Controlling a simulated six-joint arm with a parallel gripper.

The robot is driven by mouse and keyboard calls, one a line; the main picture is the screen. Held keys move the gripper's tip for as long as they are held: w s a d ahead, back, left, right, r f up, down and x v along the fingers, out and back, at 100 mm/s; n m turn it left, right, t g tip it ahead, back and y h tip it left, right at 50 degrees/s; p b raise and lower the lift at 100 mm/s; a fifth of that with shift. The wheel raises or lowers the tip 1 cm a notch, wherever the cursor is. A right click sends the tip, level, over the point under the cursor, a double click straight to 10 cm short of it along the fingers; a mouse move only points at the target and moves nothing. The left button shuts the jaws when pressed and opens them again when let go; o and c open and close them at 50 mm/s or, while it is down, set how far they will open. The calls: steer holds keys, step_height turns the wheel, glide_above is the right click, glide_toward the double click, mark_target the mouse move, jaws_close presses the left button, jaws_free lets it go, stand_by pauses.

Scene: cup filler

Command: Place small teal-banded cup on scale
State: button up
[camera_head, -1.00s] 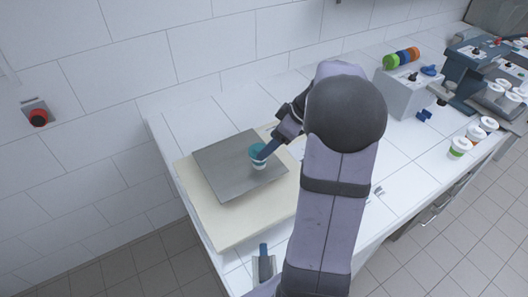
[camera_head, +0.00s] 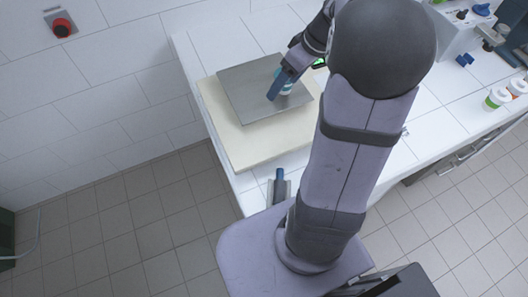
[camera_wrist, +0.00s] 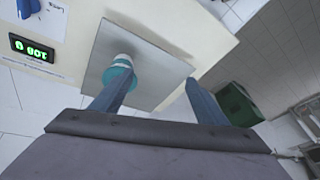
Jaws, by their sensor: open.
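The small teal-banded cup (camera_head: 285,88) stands upright on the grey metal plate (camera_head: 246,95) of the scale, towards its far right part. In the wrist view the cup (camera_wrist: 121,66), white with a teal band, is by the tip of the left finger, which covers part of it. My gripper (camera_wrist: 157,82) is open, its fingers wide apart over the plate (camera_wrist: 150,98). In the head view a blue finger of my gripper (camera_head: 273,96) is in front of the cup. Whether a finger touches the cup cannot be told.
The cream scale body (camera_head: 235,140) has a lit green display (camera_wrist: 35,47). Other cups (camera_head: 497,98) stand at the counter's right. A blue-handled item (camera_head: 279,185) is at the front edge. A dark green bin (camera_wrist: 238,104) is on the floor.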

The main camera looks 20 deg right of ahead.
steer(key=s+a+f+m+g+h, duration=0.3)
steer(key=s+a+f, duration=0.5)
steer(key=s+a, duration=0.5)
steer(key=shift+s+a+m, duration=0.25)
steer(key=shift+s+m, duration=0.6)
steer(key=shift+m, duration=0.05)
